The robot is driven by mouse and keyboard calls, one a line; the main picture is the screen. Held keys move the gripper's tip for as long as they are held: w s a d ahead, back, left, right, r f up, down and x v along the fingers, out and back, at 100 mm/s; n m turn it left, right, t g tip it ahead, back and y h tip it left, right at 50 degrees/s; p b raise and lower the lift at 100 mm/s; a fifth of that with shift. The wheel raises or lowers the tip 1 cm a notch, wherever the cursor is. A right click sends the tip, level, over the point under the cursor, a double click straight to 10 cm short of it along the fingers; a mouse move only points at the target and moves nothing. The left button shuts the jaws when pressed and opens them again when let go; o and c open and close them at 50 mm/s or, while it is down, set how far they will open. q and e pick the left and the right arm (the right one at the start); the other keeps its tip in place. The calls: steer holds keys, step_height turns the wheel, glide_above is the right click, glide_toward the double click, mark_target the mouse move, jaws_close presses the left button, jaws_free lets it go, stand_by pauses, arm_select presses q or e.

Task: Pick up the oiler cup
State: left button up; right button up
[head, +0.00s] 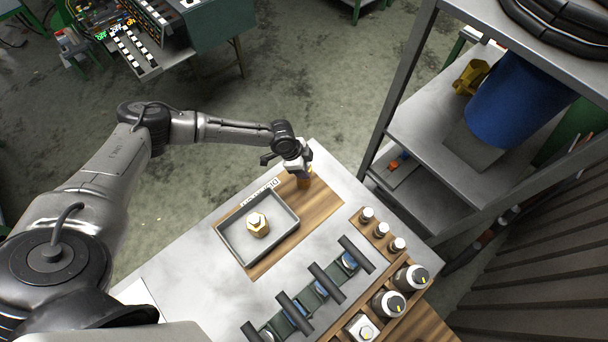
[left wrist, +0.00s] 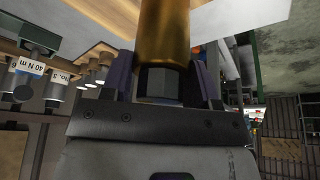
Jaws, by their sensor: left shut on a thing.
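The oiler cup (left wrist: 163,35) is an amber-gold cylinder with a dark hexagonal end, seen large in the left wrist view. It stands out from between the fingers of my left gripper (left wrist: 162,85), which is shut on the dark end. In the head view the left gripper (head: 303,176) is at the far corner of the table, over the wooden strip. Only a small orange part of the cup (head: 305,183) shows below it. I cannot tell whether the cup touches the table. My right gripper is not in view.
A grey tray (head: 236,247) holding a brass hexagonal part (head: 258,225) lies near the gripper. A rack with dark bars (head: 327,280) and a wooden holder with several knobbed tools (head: 390,303) stand to the front right. A metal shelf (head: 430,125) rises beyond the table's right edge.

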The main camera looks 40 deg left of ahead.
arm_select(q)
jaws_close()
steer(key=shift+r, duration=0.1)
